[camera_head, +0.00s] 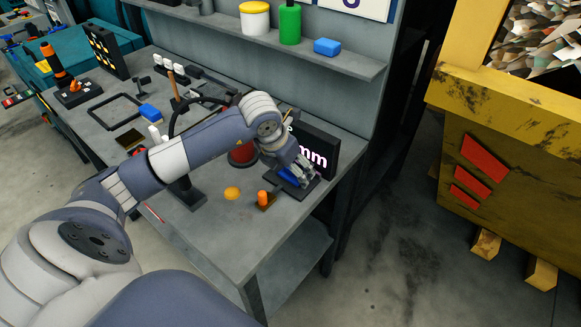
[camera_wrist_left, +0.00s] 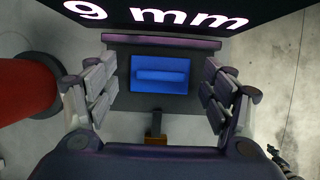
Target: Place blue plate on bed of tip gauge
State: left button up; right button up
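The blue plate (camera_wrist_left: 160,75) lies flat on the dark bed (camera_wrist_left: 160,114) of the tip gauge in the left wrist view. It has a raised bar across its middle. The gauge's black display (camera_head: 318,150) stands upright behind the bed; "9 mm" is readable on it in the left wrist view. My left gripper (camera_head: 300,175) is over the bed, in front of the display. In the left wrist view its fingers (camera_wrist_left: 158,88) are spread wide, one on each side of the plate, with visible gaps. In the head view the gripper hides most of the plate. My right gripper is out of view.
A red cylinder (camera_head: 241,154) stands left of the gauge. A small block with an orange knob (camera_head: 263,198) and a yellow-orange disc (camera_head: 232,193) lie in front. The bench's front right corner is clear. A shelf (camera_head: 340,68) overhangs the back.

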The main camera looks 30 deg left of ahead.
pick_arm(q)
jog(key=shift+r+p, duration=0.25)
jog(key=shift+p, duration=0.05)
jog(key=shift+s+r+b, duration=0.1)
jog(key=shift+r+b, duration=0.2)
jog(key=b+v, duration=0.2)
jog(key=v, duration=0.9)
jog(key=shift+s, duration=0.1)
